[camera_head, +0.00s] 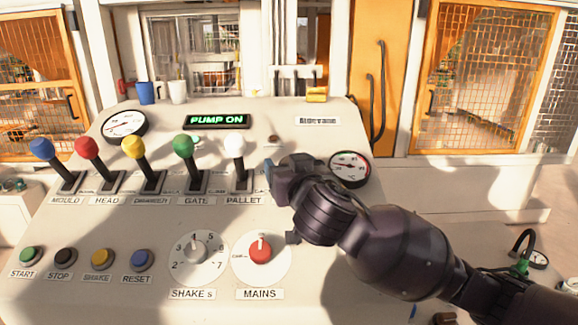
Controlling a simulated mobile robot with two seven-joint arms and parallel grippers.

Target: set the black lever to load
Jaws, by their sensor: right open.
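A slanted control panel (120,220) bears a row of levers with coloured knobs: blue (41,149), red (87,148), yellow (133,146), green (183,146) and white (234,145). Their labels include MOULD, HEAD, GATE and PALLET. I see no lever with a black knob and no label reading load; part of the panel is hidden behind my right gripper and arm. My right gripper (280,206) is open, just right of the white PALLET lever and above the MAINS knob. I cannot tell whether it touches the panel. My left gripper is out of view.
Below the levers are START, STOP, SHAKE and RESET buttons, a SHAKE s dial (198,250) and the red MAINS knob (260,250). Gauges sit at upper left (125,124) and right (349,168). A green PUMP ON display (217,121) is lit. A blue cup (146,93) stands behind.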

